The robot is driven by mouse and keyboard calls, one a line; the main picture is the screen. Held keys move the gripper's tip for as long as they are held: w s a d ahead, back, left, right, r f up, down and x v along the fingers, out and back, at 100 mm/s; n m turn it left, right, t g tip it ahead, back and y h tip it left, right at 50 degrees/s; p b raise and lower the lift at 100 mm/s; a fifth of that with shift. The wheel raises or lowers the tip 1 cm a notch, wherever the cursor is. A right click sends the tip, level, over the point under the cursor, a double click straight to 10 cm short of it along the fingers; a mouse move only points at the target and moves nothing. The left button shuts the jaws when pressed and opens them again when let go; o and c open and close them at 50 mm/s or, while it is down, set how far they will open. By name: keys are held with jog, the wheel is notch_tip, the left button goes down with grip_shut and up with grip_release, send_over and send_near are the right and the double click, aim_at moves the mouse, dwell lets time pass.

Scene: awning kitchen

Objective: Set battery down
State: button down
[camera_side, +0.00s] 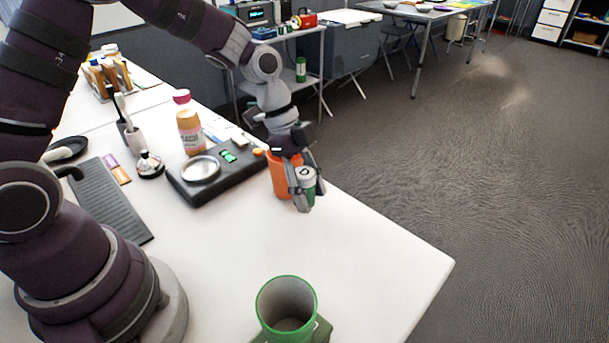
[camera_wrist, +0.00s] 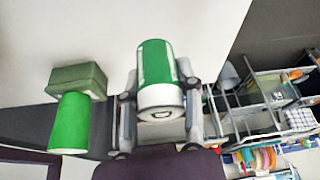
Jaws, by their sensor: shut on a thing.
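The battery (camera_side: 307,181), a green and white cylinder with a pale end, is between the fingers of my gripper (camera_side: 302,192) near the table's right edge. In the wrist view the battery (camera_wrist: 156,62) lies between both fingers of my gripper (camera_wrist: 157,90), which is shut on it. In the side view it looks upright, pale end up. I cannot tell whether its lower end touches the white table (camera_side: 350,250). An orange cup (camera_side: 279,180) stands just behind and left of it, partly hidden by my gripper.
A green cup (camera_side: 287,305) stands at the front by a green block (camera_side: 322,331). A dark scale-like device (camera_side: 222,177) and a bottle (camera_side: 190,133) are left of my gripper. The table between the battery and the green cup is clear.

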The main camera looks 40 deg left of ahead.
aim_at(311, 241)
jog(key=f, duration=0.7)
jog(key=shift+s+a+f, duration=0.15)
jog(key=shift+s+f, duration=0.05)
jog(key=shift+f, duration=0.2)
jog(key=shift+f, duration=0.1)
jog(key=c, duration=0.8)
grip_release()
jog(key=shift+o, duration=0.2)
jog(key=w+v, duration=0.1)
jog(key=v, duration=1.1)
jog(key=s+a+r+n+t+y, duration=0.2)
jog(key=s+r+n+t+y, duration=0.2)
jog(key=s+r+n, duration=0.5)
jog(key=shift+s+r+n+t+y, duration=0.35)
jog(key=shift+s+n, duration=1.1)
jog(key=shift+n, duration=2.05)
